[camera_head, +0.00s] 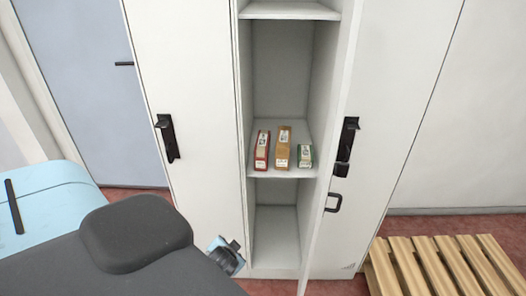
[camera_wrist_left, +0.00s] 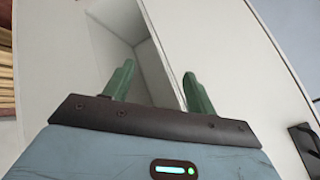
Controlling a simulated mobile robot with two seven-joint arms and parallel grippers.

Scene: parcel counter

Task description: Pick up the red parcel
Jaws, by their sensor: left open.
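The red parcel (camera_head: 262,150), a narrow box with a white label, lies on the middle shelf of an open locker compartment, leftmost of three parcels in the head view. My left gripper (camera_wrist_left: 159,85) is open and empty, its two green fingers apart in front of an open locker compartment. In the head view a small blue part, which looks like my left gripper (camera_head: 228,256), shows below and to the left of the parcels, apart from them. No parcel shows in the left wrist view. My right gripper is in neither view.
The lower compartment (camera_head: 276,232) looks empty. An open locker door (camera_head: 335,220) is at the right. A wooden slatted pallet (camera_head: 445,265) lies on the floor.

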